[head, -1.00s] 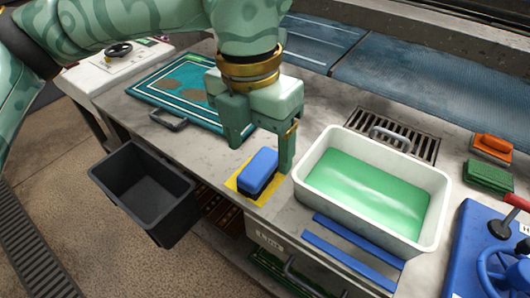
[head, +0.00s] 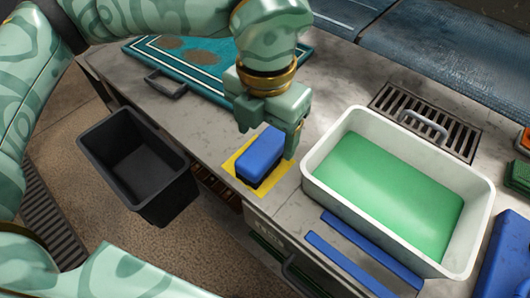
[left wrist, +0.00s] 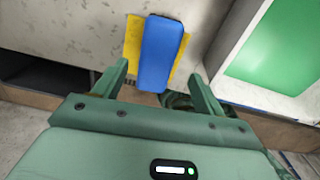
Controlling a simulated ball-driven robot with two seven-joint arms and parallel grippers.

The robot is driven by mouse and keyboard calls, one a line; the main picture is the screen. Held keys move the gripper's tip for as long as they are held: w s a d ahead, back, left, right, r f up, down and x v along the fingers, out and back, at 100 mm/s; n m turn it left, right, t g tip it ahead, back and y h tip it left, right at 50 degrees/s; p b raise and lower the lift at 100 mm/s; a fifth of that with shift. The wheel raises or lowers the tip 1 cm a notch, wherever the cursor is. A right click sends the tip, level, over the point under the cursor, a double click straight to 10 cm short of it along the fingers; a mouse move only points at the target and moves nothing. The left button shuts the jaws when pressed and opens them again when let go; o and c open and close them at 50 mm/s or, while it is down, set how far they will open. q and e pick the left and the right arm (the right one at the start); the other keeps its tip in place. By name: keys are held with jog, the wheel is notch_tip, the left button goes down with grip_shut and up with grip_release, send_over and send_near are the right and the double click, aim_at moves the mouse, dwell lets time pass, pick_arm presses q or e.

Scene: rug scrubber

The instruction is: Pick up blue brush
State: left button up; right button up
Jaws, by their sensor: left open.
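The blue brush (head: 262,152), a blue block with a dark underside, sits on a yellow square (head: 281,184) near the front edge of the counter. My left gripper (head: 268,142) is open and points down at the brush, with one finger on either side of it in the head view. In the left wrist view the brush (left wrist: 162,52) lies between and just beyond the fingertips (left wrist: 159,70). No contact is visible. My right gripper is not in view.
A white tub (head: 335,197) of green liquid stands close on the right, with blue strips (head: 345,262) before it. A black bin (head: 150,210) is at the front left. A teal patterned rug (head: 215,88) lies behind. A drain grate (head: 460,135) is behind the tub.

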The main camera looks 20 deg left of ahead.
aim_at(263, 148)
pick_arm(q)
jog(key=f, duration=0.1)
jog(key=f+b, duration=0.1)
jog(key=f, duration=0.1)
jog(key=f+b, duration=0.1)
jog(key=f, duration=0.1)
jog(key=shift+w+a+f, duration=0.1)
jog(key=shift+a+f, duration=0.15)
jog(key=shift+a, duration=0.05)
jog(key=shift+r, duration=0.1)
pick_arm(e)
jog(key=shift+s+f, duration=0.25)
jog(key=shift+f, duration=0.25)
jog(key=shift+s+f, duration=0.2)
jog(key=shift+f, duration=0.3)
pick_arm(q)
jog(key=c, duration=1.1)
